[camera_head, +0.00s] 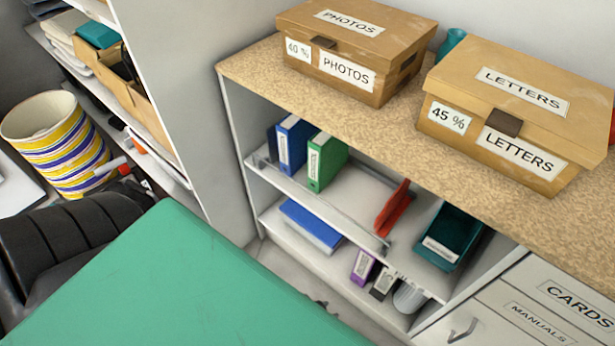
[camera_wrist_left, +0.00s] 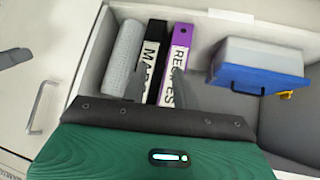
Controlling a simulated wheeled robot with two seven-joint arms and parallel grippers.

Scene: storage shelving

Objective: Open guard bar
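In the head view, a thin pale guard bar (camera_head: 325,209) runs along the front of the middle shelf, before a blue binder (camera_head: 292,143) and a green binder (camera_head: 327,161). I cannot clearly make it out in the wrist view. My left gripper shows in the wrist view (camera_wrist_left: 157,84), its two dark fingers apart with nothing held between them. They point toward the bottom-shelf items, a black binder (camera_wrist_left: 151,58) and a purple binder (camera_wrist_left: 181,50). In the head view my green arm hides most of this gripper. My right gripper is not in view.
The middle shelf also holds a red item (camera_head: 392,208) and a teal bin (camera_head: 450,238). A blue item (camera_head: 311,224) lies on the bottom shelf. Drawers (camera_head: 520,310) stand to the right. Boxes marked PHOTOS (camera_head: 350,70) and LETTERS (camera_head: 525,150) sit on the countertop.

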